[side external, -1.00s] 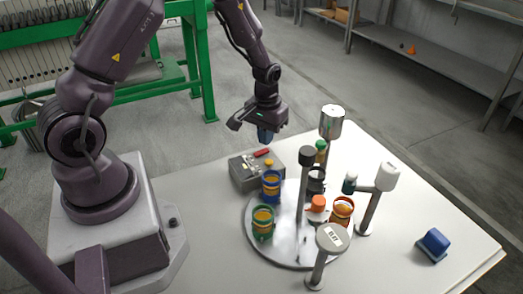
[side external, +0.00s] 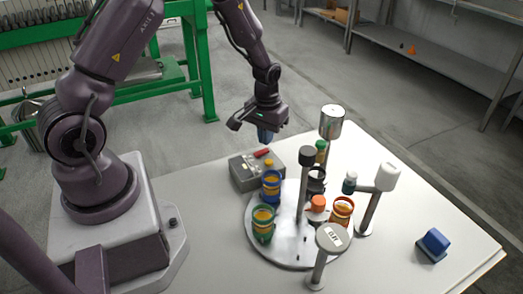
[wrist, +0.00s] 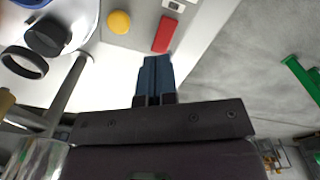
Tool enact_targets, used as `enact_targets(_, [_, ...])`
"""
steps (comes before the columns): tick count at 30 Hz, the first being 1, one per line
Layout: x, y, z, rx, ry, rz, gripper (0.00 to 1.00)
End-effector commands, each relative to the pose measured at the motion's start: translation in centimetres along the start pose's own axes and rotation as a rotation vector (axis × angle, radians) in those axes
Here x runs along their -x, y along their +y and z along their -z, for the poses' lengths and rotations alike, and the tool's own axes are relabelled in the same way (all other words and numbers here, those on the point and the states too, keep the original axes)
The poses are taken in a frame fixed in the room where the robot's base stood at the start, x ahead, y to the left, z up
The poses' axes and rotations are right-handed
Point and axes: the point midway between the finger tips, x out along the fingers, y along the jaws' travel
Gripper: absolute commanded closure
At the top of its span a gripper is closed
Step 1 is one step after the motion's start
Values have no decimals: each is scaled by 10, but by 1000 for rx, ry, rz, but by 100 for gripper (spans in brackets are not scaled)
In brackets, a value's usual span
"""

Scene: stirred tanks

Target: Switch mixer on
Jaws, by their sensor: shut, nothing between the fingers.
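The mixer is a round metal plate (side external: 290,262) on the white table, with several coloured cups and posts on it. A grey control box (side external: 243,174) stands at its back left edge. The box carries a red rocker or bar (side external: 262,153) and a yellow knob (side external: 269,162). In the wrist view the red part (wrist: 164,34), the yellow knob (wrist: 120,22) and a small white switch or socket (wrist: 174,5) show on the box. My gripper (side external: 265,138) is shut and empty, above the back edge of the box. Its blue fingertips (wrist: 156,62) appear just below the red part in the wrist view.
A blue block (side external: 433,243) lies at the table's right. The table's front right is mostly clear.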

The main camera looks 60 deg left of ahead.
Motion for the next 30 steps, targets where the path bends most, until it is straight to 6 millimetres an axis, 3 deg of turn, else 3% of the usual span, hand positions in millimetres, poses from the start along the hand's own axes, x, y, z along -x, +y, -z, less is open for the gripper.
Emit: enact_targets(30, [-7, 0, 0, 0, 0, 0, 100])
